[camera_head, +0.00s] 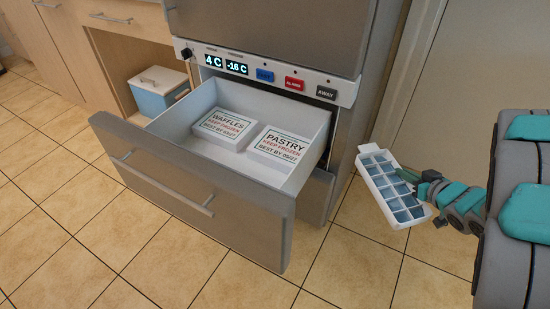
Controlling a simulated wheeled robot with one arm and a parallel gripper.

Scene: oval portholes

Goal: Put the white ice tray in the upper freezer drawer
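The white ice tray (384,183) with blue-grey compartments is at the right of the head view, tilted, held in the air above the tiled floor. My gripper (412,179) is at the tray's right edge and appears closed on it; the fingertips are partly hidden. The upper freezer drawer (201,189) is pulled open to the left of the tray. Inside it lie a white waffles box (224,127) and a white pastry box (281,147), with bare drawer floor around them. The tray is outside the drawer, apart from it.
A control panel (265,75) with a knob, displays and buttons is above the drawer. A lower drawer front (316,198) sits beneath, shut. A blue-and-white cooler box (158,91) stands in an open cabinet at left. The floor (345,262) between drawer and arm is clear.

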